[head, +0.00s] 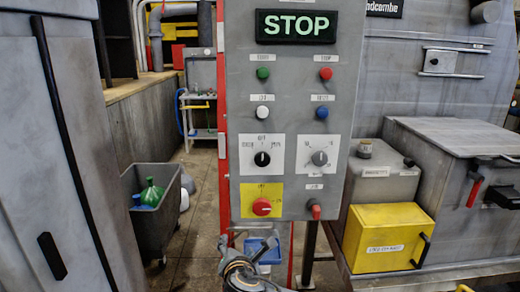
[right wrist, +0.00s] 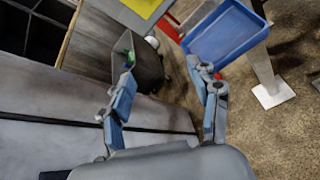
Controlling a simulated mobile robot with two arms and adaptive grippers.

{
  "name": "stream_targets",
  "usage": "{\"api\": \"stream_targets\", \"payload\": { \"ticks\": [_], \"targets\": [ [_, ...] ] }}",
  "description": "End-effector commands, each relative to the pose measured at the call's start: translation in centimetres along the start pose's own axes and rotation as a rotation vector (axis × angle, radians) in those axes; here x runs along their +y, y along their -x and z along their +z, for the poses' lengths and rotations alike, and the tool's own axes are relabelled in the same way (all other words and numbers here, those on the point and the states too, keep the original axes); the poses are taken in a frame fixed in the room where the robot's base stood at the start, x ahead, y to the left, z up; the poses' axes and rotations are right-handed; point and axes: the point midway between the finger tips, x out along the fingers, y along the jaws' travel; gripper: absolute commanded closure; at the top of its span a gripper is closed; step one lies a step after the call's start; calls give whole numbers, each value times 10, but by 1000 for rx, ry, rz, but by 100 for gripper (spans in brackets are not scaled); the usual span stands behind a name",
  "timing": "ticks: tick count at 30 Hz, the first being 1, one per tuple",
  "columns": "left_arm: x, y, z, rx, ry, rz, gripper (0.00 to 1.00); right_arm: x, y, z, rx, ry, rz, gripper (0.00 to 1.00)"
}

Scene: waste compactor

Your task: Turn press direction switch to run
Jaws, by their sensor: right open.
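The grey control panel (head: 238,110) stands upright ahead in the head view, with a lit green STOP sign at its top. It carries a black rotary switch (head: 262,158), a grey rotary switch (head: 319,158), a red knob (head: 262,207) on a yellow plate, and a small red switch (head: 315,211). The labels are too small to read surely, so I cannot tell which is the press direction switch. My right gripper (head: 248,243) is just below the panel's lower edge, open and empty, touching no switch. It also shows open in the right wrist view (right wrist: 166,78).
A yellow box (head: 360,240) stands at the right beside grey machinery. A grey cabinet (head: 75,130) fills the left side.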

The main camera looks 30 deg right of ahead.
Motion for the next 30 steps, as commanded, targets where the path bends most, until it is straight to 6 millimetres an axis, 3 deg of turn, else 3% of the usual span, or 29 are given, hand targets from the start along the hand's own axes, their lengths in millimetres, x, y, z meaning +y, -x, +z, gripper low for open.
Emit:
{"api": "stream_targets", "payload": {
  "ticks": [1, 4, 7, 11, 17, 30],
  "targets": [
    [0, 12, -1, 0, 0, 1, 62, 24, 28, 50, -92, 119, 41, 39],
    [0, 20, -2, 2, 0, 1, 62, 41, 73, 111, -237, 327, 56, 39],
    [3, 24, -3, 3, 2, 4, 62, 45, 106, 148, -332, 459, 42, 39],
    [8, 27, -3, 2, 4, 10, 62, 44, 125, 169, -386, 541, 21, 39],
    [8, 34, -4, 3, 4, 10, 62, 46, 109, 180, -397, 558, 12, 39],
    [-1, 59, -9, 8, 5, 0, 62, 57, 26, 213, -395, 553, 13, 39]
  ]
}}
